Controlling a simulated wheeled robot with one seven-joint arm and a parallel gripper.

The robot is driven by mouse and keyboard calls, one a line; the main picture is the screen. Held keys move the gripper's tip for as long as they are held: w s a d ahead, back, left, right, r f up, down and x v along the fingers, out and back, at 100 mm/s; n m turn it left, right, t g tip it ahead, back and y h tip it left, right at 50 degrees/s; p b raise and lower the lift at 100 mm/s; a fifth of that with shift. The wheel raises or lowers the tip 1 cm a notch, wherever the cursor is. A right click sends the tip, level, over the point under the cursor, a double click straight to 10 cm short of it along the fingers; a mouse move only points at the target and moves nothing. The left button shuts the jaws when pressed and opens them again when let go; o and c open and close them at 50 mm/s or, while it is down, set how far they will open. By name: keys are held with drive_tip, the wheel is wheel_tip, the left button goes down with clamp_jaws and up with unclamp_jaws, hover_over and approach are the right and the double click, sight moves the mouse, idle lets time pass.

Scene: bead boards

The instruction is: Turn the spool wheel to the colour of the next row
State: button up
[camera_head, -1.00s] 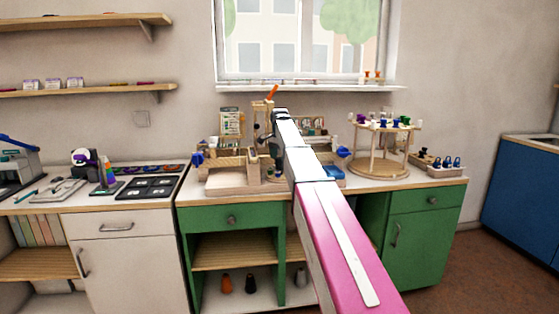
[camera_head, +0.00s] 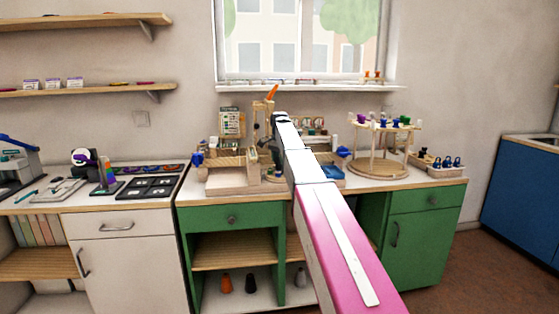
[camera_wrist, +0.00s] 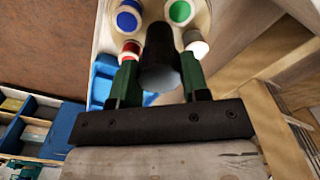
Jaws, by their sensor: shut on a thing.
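In the wrist view, the spool wheel (camera_wrist: 103,30) is a pale wooden disc. It carries a blue spool (camera_wrist: 129,17), a green spool (camera_wrist: 180,12), a red spool (camera_wrist: 130,50) and a white spool (camera_wrist: 196,44). A dark round knob (camera_wrist: 161,45) stands among them. My gripper (camera_wrist: 160,77) has its green fingers on either side of this knob and is shut on it. In the head view my arm covers most of this spot, and the fingers cannot be made out.
A wooden bead board (camera_head: 232,180) stands left of my arm. A round wooden stand (camera_head: 377,170) with coloured pieces is to the right. Blue bins (camera_wrist: 66,130) show left in the wrist view, and wooden frame parts (camera_wrist: 265,115) are close on the right.

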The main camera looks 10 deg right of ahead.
drive_tip(key=n, duration=1.3)
drive_tip(key=shift+a+n, duration=0.1)
drive_tip(key=shift+n, duration=0.3)
idle(0.5)
drive_tip(key=o, duration=0.9)
drive_tip(key=shift+r, duration=0.1)
